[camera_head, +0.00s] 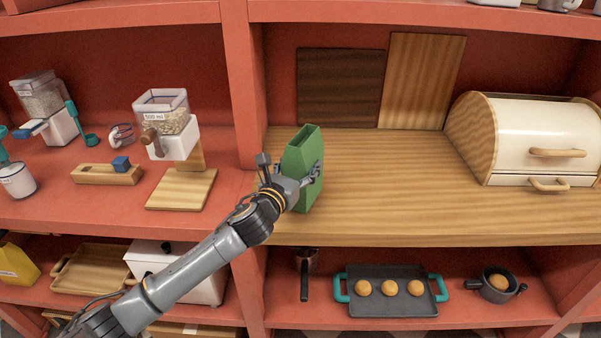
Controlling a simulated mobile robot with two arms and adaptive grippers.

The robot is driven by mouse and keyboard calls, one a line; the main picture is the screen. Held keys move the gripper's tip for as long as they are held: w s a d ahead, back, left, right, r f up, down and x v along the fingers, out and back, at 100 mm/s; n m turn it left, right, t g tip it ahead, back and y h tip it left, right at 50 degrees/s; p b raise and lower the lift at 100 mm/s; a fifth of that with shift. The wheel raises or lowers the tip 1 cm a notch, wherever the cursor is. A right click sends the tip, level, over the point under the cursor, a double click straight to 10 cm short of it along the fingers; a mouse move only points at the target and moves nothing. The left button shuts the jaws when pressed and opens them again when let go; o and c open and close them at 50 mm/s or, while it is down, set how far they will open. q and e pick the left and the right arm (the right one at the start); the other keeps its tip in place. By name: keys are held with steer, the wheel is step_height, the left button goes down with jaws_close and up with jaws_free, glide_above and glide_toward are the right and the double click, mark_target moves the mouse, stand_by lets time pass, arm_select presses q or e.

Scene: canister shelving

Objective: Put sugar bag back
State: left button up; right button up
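A green bag (300,150) with an open top, which I take for the sugar bag, is upright at the left end of the wooden counter (400,205), near the red upright post. My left gripper (289,168) is at the bag, its arm reaching in from the lower left. One finger stands to the left of the bag with a visible gap; the other overlaps the bag's right face. The fingers are spread, and firm contact does not show. The arm hides the bag's lower left part. My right gripper is not in view.
A cream and wood bread box (541,130) stands at the right, and two boards (340,87) lean at the back. The middle of the counter is clear. Dispensers (165,118) stand on the left shelf. A tray with buns (390,302) is on the shelf below.

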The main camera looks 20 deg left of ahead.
arm_select(q)
steer(key=shift+f, duration=0.95)
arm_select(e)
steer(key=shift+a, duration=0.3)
arm_select(q)
steer(key=shift+f, duration=0.15)
steer(key=o, duration=1.4)
steer(key=shift+s, duration=0.1)
steer(key=s+a+b, duration=0.1)
steer(key=s, duration=1.1)
steer(key=shift+a+r, duration=0.2)
steer(key=shift+a, duration=0.1)
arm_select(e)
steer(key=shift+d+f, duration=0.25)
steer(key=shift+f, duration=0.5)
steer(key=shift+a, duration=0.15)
